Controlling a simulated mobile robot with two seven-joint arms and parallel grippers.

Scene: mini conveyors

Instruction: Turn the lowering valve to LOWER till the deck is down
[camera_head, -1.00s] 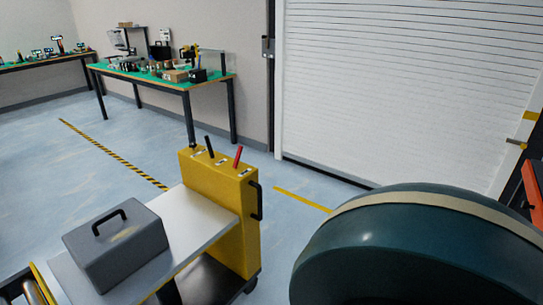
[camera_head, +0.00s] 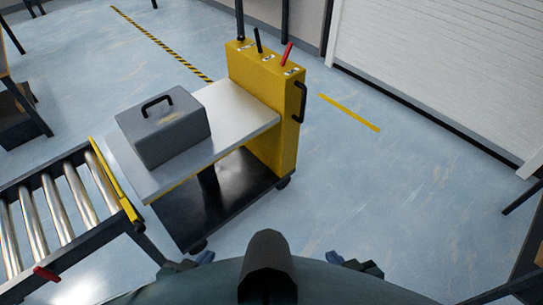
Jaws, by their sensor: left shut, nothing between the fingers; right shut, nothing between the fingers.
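The lift cart has a yellow column (camera_head: 255,105) with a black lever (camera_head: 257,41) and a red lever (camera_head: 287,54) on top. Small white labels lie beside the levers; their text is too small to read, so I cannot tell which is the lowering valve. The light grey deck (camera_head: 245,120) stands raised well above the black base (camera_head: 215,205) and carries a grey box (camera_head: 165,130) with a black handle. My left gripper (camera_head: 204,258) and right gripper (camera_head: 337,258) show only in part at the bottom, shut and empty, apart from the cart.
A roller conveyor (camera_head: 62,208) with a yellow end bar meets the deck's left side. A black side handle (camera_head: 299,101) is on the column. A white shutter door (camera_head: 440,75) stands at the right. Open floor (camera_head: 370,185) lies right of the cart.

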